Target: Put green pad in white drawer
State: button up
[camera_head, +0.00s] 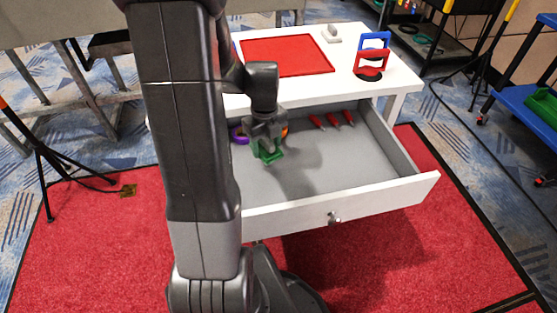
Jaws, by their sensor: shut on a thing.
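The white drawer (345,208) is pulled out from the white table, and its grey floor shows. My gripper (267,146) is over the back left part of the open drawer, pointing down. It is shut on a green thing, the green pad (269,155), at its fingertips. I cannot tell whether the pad touches the drawer floor. A dark shadow lies on the floor to the right of it. My arm hides the left side of the drawer.
In the drawer, several red-handled tools (333,119) lie at the back and a purple item (239,135) lies left of my gripper. On the white table (350,85) are a red mat (287,55), a blue-and-red stand (372,58) and a small grey item (333,33). The drawer's right half is mostly clear.

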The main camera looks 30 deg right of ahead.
aim_at(266, 140)
notch_tip(266, 140, down, 6)
jog(key=shift+f+b, duration=0.1)
jog(key=shift+b, duration=0.55)
jog(key=o, duration=0.9)
jog(key=shift+c, duration=0.2)
notch_tip(266, 140, up, 12)
jog(key=p, duration=0.3)
